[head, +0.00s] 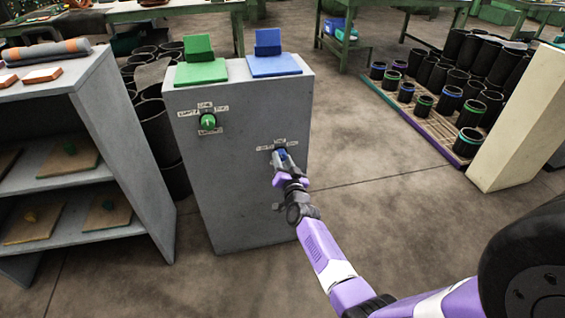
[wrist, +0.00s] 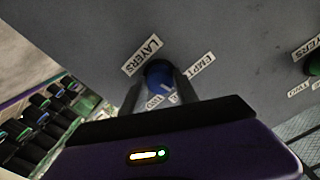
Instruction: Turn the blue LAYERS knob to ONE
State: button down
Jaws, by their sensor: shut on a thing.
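The blue LAYERS knob (head: 282,155) is on the front of a grey cabinet (head: 240,215), low and right of a green knob (head: 208,122). My gripper (head: 284,163) reaches it from the front. In the wrist view my gripper (wrist: 160,90) has one finger on each side of the blue knob (wrist: 157,72) and is shut on it. The LAYERS label (wrist: 142,56) is up and left of the knob, EMPTY (wrist: 202,70) to the right and TWO (wrist: 153,102) below. The fingers partly cover the knob and labels. I cannot tell which label the knob points to.
A green holder (head: 200,72) and a blue holder (head: 275,65) stand on the cabinet top. A grey shelf (head: 110,130) is at the left. Black sleeves on a pallet (head: 415,115) and a cream post (head: 515,140) are at the right. The floor between is clear.

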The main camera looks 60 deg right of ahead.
jog(key=shift+m+b, duration=0.35)
jog(key=shift+m, duration=0.95)
jog(key=c, duration=0.9)
grip_release()
jog(key=shift+p+v, duration=1.45)
jog(key=shift+v, duration=2.45)
